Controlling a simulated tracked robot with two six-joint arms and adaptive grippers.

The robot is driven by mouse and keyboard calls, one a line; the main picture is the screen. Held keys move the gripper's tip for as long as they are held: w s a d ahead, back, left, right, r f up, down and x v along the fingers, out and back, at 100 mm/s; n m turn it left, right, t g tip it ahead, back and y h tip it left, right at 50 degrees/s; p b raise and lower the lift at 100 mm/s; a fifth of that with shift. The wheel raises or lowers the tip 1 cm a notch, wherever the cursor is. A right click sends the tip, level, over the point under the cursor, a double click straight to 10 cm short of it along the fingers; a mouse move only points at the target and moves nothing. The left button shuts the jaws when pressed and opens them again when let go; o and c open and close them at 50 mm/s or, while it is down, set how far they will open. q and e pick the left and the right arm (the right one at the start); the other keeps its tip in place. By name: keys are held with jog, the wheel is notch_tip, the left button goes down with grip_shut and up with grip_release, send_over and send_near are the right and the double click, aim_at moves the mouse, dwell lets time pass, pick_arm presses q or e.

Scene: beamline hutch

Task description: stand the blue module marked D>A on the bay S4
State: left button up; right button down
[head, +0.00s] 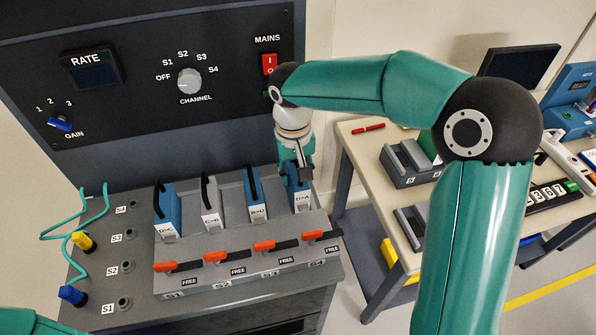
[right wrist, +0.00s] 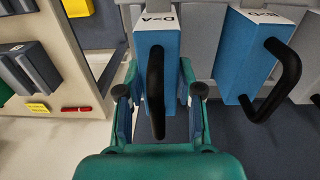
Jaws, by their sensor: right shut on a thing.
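The blue module marked D>A (head: 302,199) is at bay S4, the rightmost place of the module row. In the right wrist view the module (right wrist: 157,65) shows its D>A label and black handle (right wrist: 156,90). My right gripper (head: 297,178) is shut on it, with one finger on each side of the body. It looks upright, but I cannot tell whether its foot touches the bay. The S4 lever (head: 320,236) is orange and black, in front of the bay, with a FREE label beside it. My left gripper is out of view.
The blue B>D module (head: 255,195) stands close to the left, also in the right wrist view (right wrist: 245,60). Grey C>B (head: 210,205) and blue D>C (head: 166,212) stand further left. Cables with plugs are at far left. A table (head: 360,150) with grey holders is at right.

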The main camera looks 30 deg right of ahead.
jog(key=shift+f, duration=0.3)
dwell(0.5)
jog(key=c, duration=0.7)
grip_release()
jog(key=r, duration=1.2)
jog(key=shift+a, duration=0.25)
